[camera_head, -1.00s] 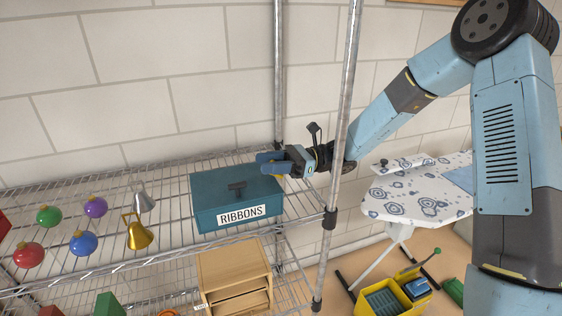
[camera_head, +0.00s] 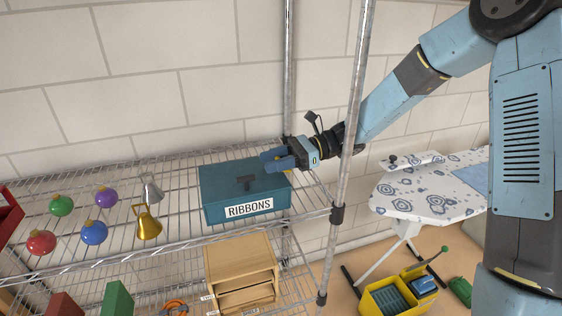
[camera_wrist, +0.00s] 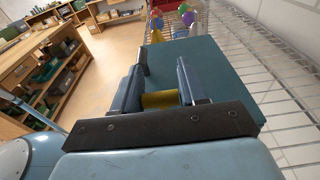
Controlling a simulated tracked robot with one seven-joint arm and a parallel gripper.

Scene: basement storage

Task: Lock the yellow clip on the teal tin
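The teal tin (camera_head: 225,208) with a RIBBONS label and a dark handle on its lid stands on the upper wire shelf. Its lid appears closed. In the wrist view the tin's teal top (camera_wrist: 215,62) fills the middle right. The yellow clip (camera_wrist: 160,99) shows between the two fingers of my gripper (camera_wrist: 162,85), near the tin's edge. My gripper (camera_head: 277,158) is at the back right corner of the tin in the head view, its fingers apart. Whether the fingers touch the clip is unclear. The clip is not clearly visible in the head view.
A metal shelf post (camera_head: 347,150) stands just right of the tin, with my arm passing behind it. Ornaments and bells (camera_head: 148,226) lie to the left. A wooden drawer box (camera_head: 240,262) is below. An ironing board (camera_head: 430,195) stands at the right.

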